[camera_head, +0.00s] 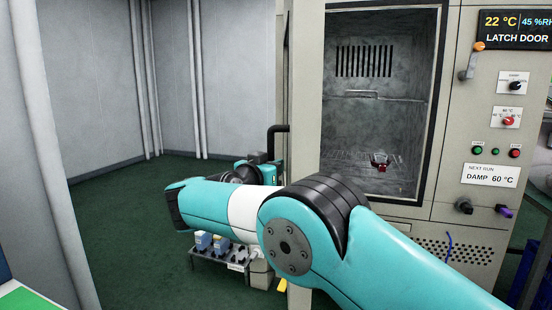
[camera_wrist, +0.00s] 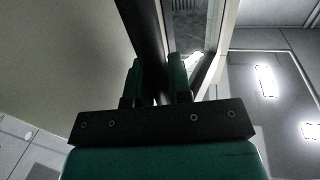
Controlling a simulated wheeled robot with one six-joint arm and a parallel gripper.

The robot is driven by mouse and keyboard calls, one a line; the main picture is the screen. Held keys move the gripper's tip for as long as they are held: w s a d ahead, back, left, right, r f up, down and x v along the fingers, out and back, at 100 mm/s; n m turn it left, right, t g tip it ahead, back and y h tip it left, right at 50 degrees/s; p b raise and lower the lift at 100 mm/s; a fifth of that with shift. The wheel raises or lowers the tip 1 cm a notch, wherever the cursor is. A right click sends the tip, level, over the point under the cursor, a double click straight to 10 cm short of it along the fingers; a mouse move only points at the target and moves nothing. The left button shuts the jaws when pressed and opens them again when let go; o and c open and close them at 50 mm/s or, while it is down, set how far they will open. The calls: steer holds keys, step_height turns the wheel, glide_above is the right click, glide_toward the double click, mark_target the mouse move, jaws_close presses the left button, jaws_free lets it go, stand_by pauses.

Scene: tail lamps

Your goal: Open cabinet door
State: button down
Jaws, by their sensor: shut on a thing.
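The cabinet (camera_head: 470,130) stands at the right in the head view. Its chamber is uncovered, and its door (camera_head: 306,90) stands swung out at the left, seen nearly edge-on. A black bar handle (camera_head: 279,130) sticks out from the door's left side. My gripper (camera_head: 262,160) is at this handle, partly hidden behind my arm. In the wrist view my gripper (camera_wrist: 157,82) has its two fingers on either side of the dark handle bar (camera_wrist: 150,35), shut on it. The door's window (camera_wrist: 190,28) and pale frame show just beyond the fingers.
Inside the chamber, a small dark red item (camera_head: 379,161) rests on a wire rack (camera_head: 345,160). A latch lever (camera_head: 470,65) sits right of the opening. Green floor (camera_head: 130,220) is clear at the left.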

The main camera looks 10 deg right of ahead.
steer(key=shift+s+a+f, duration=0.25)
steer(key=shift+s+a, duration=0.05)
steer(key=shift+a, duration=0.25)
steer(key=c, duration=1.1)
jaws_free()
steer(key=shift+s+a, duration=0.1)
steer(key=shift+d+r, duration=0.1)
steer(key=shift+d, duration=0.1)
